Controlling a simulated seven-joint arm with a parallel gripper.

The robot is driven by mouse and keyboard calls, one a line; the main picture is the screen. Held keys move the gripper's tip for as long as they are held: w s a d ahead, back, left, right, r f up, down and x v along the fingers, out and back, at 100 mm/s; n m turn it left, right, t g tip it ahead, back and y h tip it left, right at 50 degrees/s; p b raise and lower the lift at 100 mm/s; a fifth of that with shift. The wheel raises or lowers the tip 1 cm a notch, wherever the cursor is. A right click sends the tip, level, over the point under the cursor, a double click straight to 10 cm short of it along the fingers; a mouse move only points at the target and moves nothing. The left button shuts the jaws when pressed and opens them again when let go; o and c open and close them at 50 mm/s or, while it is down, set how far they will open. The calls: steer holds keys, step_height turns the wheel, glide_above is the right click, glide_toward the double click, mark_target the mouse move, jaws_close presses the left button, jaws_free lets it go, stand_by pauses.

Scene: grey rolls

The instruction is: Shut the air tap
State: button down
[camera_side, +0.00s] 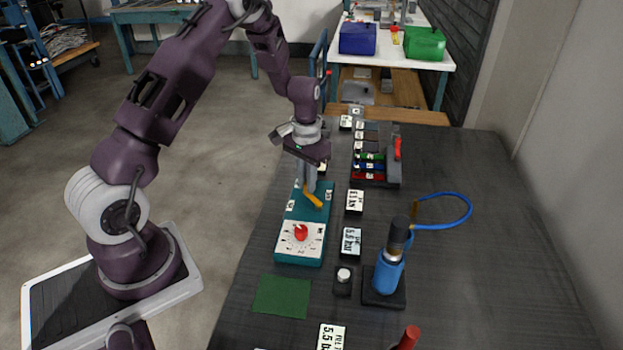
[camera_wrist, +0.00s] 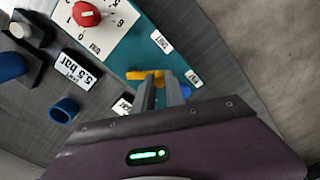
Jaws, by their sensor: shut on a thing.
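The air tap's yellow-orange lever (camera_side: 315,201) is on the teal panel (camera_side: 291,257), behind its white dial face with a red knob (camera_side: 301,232). My gripper (camera_side: 309,188) reaches down from above and is shut on the lever. In the wrist view, the lever (camera_wrist: 137,75) pokes out to the left of my fingertips (camera_wrist: 160,79), which hide part of it. Small white labels (camera_wrist: 162,42) sit beside the lever on the panel. Their words are too small to read surely. The tap's pivot is partly hidden by the fingers.
Right of the panel stand a blue cylinder (camera_side: 388,278) with a blue hose (camera_side: 470,205), pressure labels such as "5.5 bar" (camera_side: 331,337), and a white-topped button (camera_side: 343,275). A rack with coloured blocks (camera_side: 369,166) is behind. A green mat (camera_side: 281,296) lies in front. The table's right side is clear.

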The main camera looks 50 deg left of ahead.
steer(key=n, duration=0.1)
steer(key=s+n, duration=0.1)
steer(key=n, duration=0.2)
steer(key=shift+s+d, duration=0.2)
steer(key=shift+s, duration=0.2)
steer(key=shift+s+d+n, duration=0.25)
steer(key=shift+s+n, duration=0.1)
steer(key=shift+n, duration=0.75)
steer(key=shift+s+d+n, duration=0.25)
steer(key=shift+s+n, duration=0.1)
steer(key=shift+n, duration=0.75)
steer(key=c, duration=1.4)
jaws_free()
step_height(320, 180, up, 7)
steer(key=shift+r, duration=0.1)
